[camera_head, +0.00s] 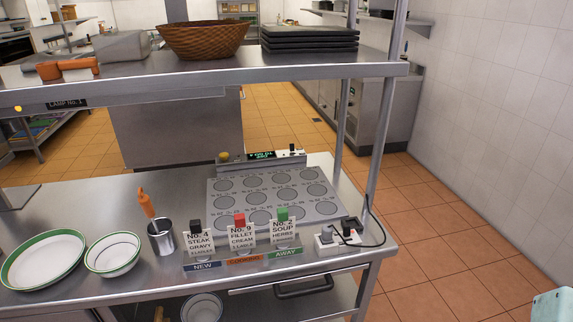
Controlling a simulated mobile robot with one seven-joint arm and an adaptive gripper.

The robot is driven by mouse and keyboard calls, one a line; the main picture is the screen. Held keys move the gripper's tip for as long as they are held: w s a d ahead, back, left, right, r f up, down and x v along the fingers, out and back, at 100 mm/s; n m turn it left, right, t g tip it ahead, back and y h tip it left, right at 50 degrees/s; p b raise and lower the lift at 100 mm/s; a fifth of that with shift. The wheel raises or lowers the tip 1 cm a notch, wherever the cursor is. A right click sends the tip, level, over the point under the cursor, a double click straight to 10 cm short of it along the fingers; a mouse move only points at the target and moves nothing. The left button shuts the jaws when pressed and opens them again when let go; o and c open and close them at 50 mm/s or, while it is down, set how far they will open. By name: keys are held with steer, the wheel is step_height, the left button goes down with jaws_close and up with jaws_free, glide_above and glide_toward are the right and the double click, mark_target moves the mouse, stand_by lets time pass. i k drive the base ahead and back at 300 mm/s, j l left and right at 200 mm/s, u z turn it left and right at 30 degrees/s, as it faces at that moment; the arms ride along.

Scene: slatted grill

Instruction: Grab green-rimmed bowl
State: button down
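The green-rimmed bowl (113,256) is white with a thin green rim. It stands upright on the steel counter (140,300) at the lower left and looks empty. A green-rimmed plate (42,260) lies just left of it, very close; I cannot tell whether they touch. My gripper is not in view.
Right of the bowl stands a metal cup (161,238) with an orange-handled utensil (146,203). Beyond are ticket holders (243,258) and a panel with round spots (272,197). A steel overshelf (215,80) carrying a wicker basket (202,40) spans above the counter.

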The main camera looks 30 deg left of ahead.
mark_target(113, 254)
steer(key=u, duration=2.6)
steer(key=i+j+z, duration=0.1)
steer(key=z, duration=0.65)
steer(key=j+z, duration=0.55)
steer(key=j, duration=0.2)
steer(key=j+z, duration=0.3)
steer(key=j, duration=1.3)
steer(key=k+j+z, duration=0.15)
steer(key=j, duration=0.65)
